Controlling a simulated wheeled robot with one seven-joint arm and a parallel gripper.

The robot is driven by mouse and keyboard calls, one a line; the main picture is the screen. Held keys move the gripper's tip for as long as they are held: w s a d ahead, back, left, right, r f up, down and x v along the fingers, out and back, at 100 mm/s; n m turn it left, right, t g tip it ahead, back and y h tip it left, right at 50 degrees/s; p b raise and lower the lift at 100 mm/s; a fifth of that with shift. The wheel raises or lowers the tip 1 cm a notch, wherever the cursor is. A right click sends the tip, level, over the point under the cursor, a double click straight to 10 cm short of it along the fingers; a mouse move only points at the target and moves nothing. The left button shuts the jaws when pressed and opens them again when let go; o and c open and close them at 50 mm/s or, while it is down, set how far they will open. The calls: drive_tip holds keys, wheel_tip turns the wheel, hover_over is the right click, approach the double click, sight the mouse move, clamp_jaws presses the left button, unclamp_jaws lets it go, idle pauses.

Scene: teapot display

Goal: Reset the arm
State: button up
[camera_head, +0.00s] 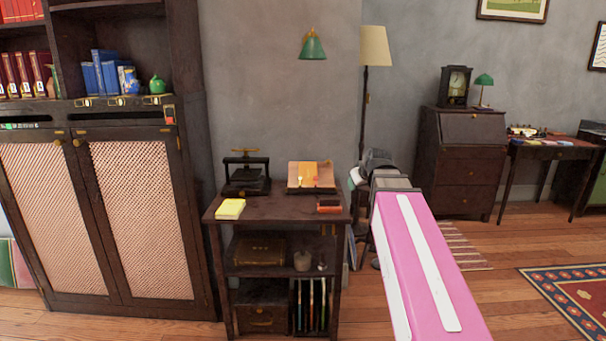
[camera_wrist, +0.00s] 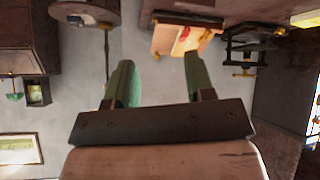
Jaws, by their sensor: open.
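My arm, pink with white stripes, reaches forward from the lower right in the head view. Its dark wrist end is beside the right edge of a small wooden stand (camera_head: 270,207). In the wrist view my gripper (camera_wrist: 157,80) shows two green fingers spread apart with nothing between them. That view is upside down, and the gripper points toward the grey wall (camera_wrist: 158,60). The fingertips are hidden in the head view.
The stand carries a black press (camera_head: 246,178), a yellow pad (camera_head: 230,209), a book on a rest (camera_head: 310,177) and a small red item (camera_head: 329,206). A tall cabinet (camera_head: 130,220) stands left. A floor lamp (camera_head: 375,46) stands behind my arm. Floor at right is mostly clear.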

drive_tip(key=s+f+m+g, duration=0.1)
drive_tip(key=s+f+g, duration=0.2)
drive_tip(key=s+f, duration=0.3)
drive_tip(key=s+f+m+g+h, duration=0.1)
drive_tip(key=s+f, duration=0.5)
drive_tip(key=f, duration=1.1)
drive_tip(key=s+f+m+g, duration=0.2)
drive_tip(key=s+f+g, duration=0.3)
drive_tip(key=f, duration=0.6)
drive_tip(key=shift+s+a+f+m+h, duration=0.3)
drive_tip(key=shift+s+a+f+h, duration=0.1)
drive_tip(key=shift+s, duration=0.4)
